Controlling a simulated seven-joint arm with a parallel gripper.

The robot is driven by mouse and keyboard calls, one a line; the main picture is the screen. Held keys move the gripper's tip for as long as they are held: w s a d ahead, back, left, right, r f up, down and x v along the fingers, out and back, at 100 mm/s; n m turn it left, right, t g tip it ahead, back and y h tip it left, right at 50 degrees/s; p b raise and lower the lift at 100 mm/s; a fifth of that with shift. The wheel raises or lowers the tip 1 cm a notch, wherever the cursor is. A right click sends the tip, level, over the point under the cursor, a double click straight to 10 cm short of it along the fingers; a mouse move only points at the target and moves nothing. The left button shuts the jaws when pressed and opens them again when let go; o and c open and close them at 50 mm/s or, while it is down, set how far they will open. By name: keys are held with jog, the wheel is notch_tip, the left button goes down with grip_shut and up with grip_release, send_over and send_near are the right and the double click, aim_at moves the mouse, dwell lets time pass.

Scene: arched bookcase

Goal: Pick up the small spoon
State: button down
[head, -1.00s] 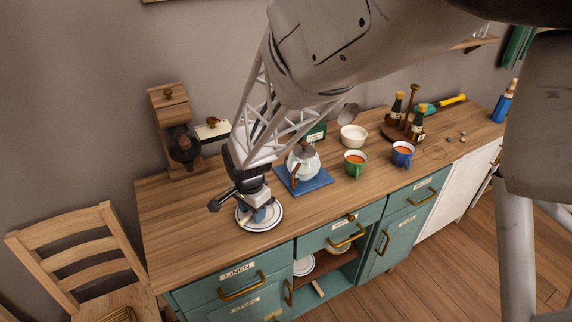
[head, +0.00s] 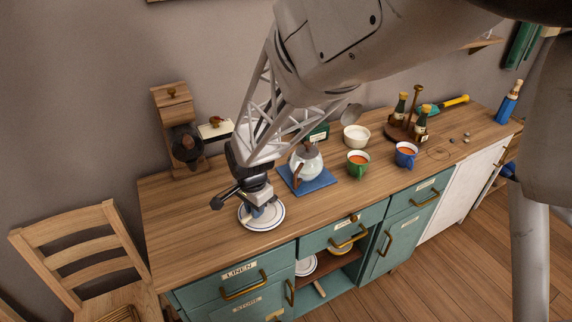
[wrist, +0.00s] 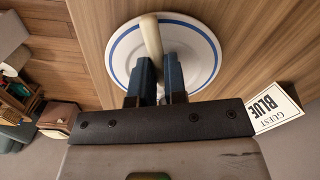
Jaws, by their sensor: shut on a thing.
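A white plate with a blue rim ring (head: 274,221) lies near the front edge of the counter at left. My gripper (head: 257,211) points down over it. In the wrist view, a pale, rounded handle (wrist: 151,36), which I take to be the small spoon, lies over the plate (wrist: 208,52). The two blue fingers of my gripper (wrist: 160,82) are shut on it from either side. The spoon's other end is hidden between the fingers. I cannot tell whether it still touches the plate.
A teapot (head: 306,163) stands on a blue mat (head: 316,187) right of the plate. Beyond it are a green mug (head: 358,163), a blue mug (head: 405,155) and a white bowl (head: 355,136). A wooden grinder (head: 180,140) stands behind. A "GUEST BLUE" card (wrist: 274,107) shows beside the plate.

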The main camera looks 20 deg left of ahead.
jog(key=shift+r, duration=0.75)
jog(key=shift+s+d+r, duration=0.15)
jog(key=shift+r, duration=0.25)
jog(key=shift+s+d+r, duration=0.1)
jog(key=shift+r, duration=0.3)
jog(key=s+d+r, duration=0.1)
jog(key=s+d, duration=0.9)
jog(key=s, duration=0.1)
jog(key=shift+d+r, duration=0.15)
jog(key=shift+d, duration=0.05)
jog(key=shift+s, duration=0.1)
